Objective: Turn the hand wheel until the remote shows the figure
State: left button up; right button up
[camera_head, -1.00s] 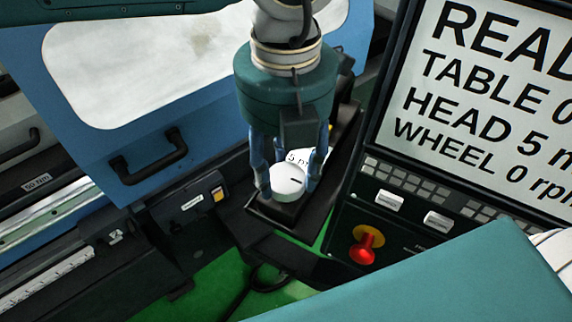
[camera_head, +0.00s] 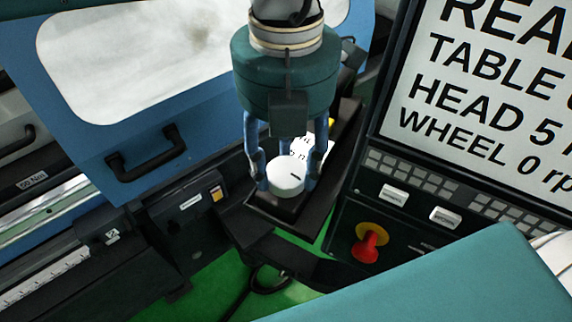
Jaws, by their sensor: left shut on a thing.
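The hand wheel (camera_head: 286,178) is a round white knob with a short black mark, on the black remote (camera_head: 343,124). The remote's small white display (camera_head: 318,139) lies just behind the wheel. It is partly covered by my fingers, and I cannot read its full figure. My left gripper (camera_head: 287,172) points down over the wheel. Its blue-grey fingers are shut around the wheel's sides. My right gripper is not in view.
A large panel screen (camera_head: 490,95) at right reads "HEAD 5" and "WHEEL 0". A red stop button (camera_head: 370,242) and keys sit below it. A blue door (camera_head: 90,150) with a black handle (camera_head: 146,158) is at left. Green floor (camera_head: 210,280) shows below.

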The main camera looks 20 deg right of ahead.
pick_arm(q)
jog(key=m+b, duration=0.3)
jog(key=shift+f+m, duration=0.2)
jog(key=shift+m, duration=0.1)
jog(key=m+b, duration=0.1)
jog(key=m, duration=0.2)
jog(key=shift+r+m+b, duration=0.1)
jog(key=shift+m+b, duration=0.2)
jog(key=m+b, duration=0.1)
jog(key=m, duration=0.3)
jog(key=shift+m, duration=0.3)
jog(key=shift+r+m, duration=0.1)
jog(key=shift+m, duration=1.8)
jog(key=shift+w+m, duration=0.1)
jog(key=shift+m, duration=0.2)
jog(key=o, duration=1.2)
